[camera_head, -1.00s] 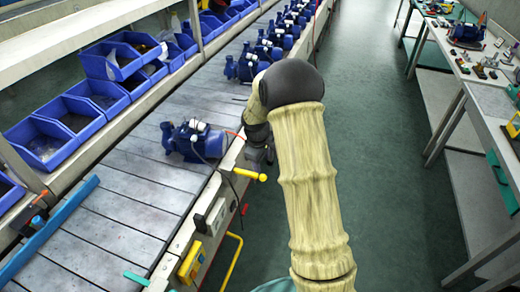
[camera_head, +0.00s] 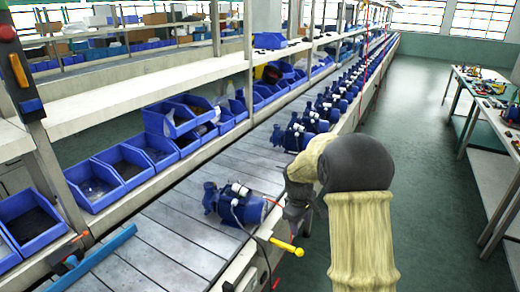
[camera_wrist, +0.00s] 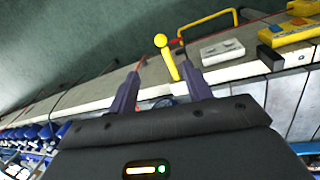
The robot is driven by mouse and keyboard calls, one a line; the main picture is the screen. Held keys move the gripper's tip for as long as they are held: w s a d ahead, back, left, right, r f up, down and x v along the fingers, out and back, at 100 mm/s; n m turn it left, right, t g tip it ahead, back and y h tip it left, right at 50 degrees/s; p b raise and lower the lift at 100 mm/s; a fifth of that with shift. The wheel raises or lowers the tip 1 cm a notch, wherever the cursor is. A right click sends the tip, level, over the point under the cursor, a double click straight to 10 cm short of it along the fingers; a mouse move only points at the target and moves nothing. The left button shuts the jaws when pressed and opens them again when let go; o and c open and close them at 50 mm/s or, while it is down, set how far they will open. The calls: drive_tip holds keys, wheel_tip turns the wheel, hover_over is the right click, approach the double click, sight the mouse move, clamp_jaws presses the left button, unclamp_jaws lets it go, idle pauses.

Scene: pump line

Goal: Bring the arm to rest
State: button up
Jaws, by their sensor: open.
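My arm (camera_head: 360,240) reaches up from the bottom right in the head view and bends at a dark joint beside the conveyor's near edge. My gripper (camera_wrist: 160,84) shows in the wrist view with its two dark fingers apart and nothing between them. Behind the fingers is a yellow-knobbed lever (camera_wrist: 166,57) on the conveyor's edge.
A blue pump (camera_head: 235,207) lies on the slatted conveyor (camera_head: 165,235), left of my arm. Several more pumps line the belt farther back. Blue bins (camera_head: 95,190) stand along the far side. A workbench (camera_head: 495,140) is at right; the green floor (camera_head: 425,110) between is clear.

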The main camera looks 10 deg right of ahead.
drive_tip(key=s+a+r+m, duration=0.1)
drive_tip(key=s+m, duration=0.1)
drive_tip(key=s, duration=0.6)
drive_tip(key=s+a+r+m+y+p, duration=0.1)
drive_tip(key=s+a+r+m, duration=0.1)
drive_tip(key=s, duration=0.6)
drive_tip(key=s+a+r+m+t, duration=0.1)
drive_tip(key=s+m, duration=0.3)
drive_tip(key=s, duration=0.3)
drive_tip(key=shift+s+a+r+y+p, duration=0.25)
drive_tip(key=shift+s+a+y+p, duration=0.05)
drive_tip(key=shift+s+p, duration=0.1)
drive_tip(key=c, duration=0.3)
drive_tip(key=shift+w, duration=0.1)
